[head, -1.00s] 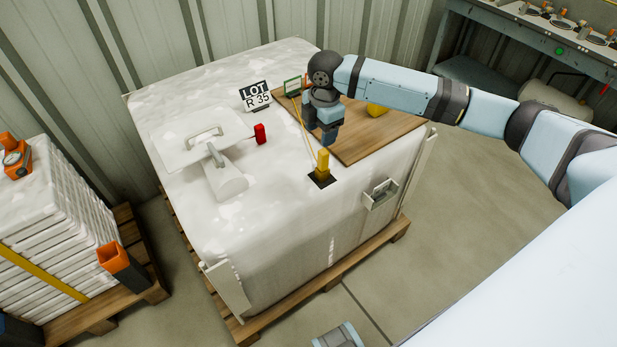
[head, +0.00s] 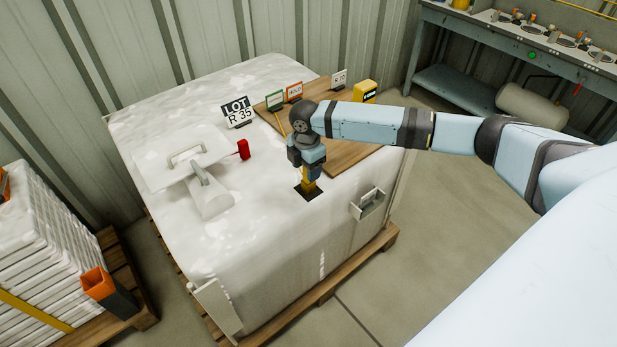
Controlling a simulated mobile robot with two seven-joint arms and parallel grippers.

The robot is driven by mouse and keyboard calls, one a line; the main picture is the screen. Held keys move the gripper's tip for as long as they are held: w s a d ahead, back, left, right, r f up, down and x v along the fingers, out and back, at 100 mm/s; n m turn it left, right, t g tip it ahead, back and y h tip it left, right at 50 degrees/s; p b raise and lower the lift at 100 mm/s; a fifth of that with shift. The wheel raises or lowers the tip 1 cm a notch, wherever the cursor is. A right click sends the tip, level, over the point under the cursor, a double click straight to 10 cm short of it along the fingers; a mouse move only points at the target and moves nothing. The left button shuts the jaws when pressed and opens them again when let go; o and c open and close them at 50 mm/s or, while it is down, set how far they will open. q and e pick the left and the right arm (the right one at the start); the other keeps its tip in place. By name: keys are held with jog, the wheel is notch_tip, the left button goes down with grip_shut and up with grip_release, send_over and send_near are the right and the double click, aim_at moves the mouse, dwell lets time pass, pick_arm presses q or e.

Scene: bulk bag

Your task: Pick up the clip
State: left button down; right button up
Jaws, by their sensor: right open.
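A small red piece (head: 243,149), which looks like the clip, stands on top of the white bulk bag (head: 270,230), beside the white spout and its flat flap. My right gripper (head: 310,175) points down at the near part of the bag's top, to the right of the red piece and apart from it. My left gripper is out of view.
A wooden board (head: 350,153) lies on the bag with small signs and a yellow box (head: 364,90). A LOT R 35 sign (head: 237,112) stands behind. A grey holder (head: 369,203) hangs on the bag's side. Stacked white sacks (head: 40,240) stand left.

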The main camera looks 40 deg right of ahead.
aim_at(306, 183)
notch_tip(306, 183, down, 3)
jog(key=shift+w+f, duration=0.1)
jog(key=shift+w, duration=0.05)
grip_shut()
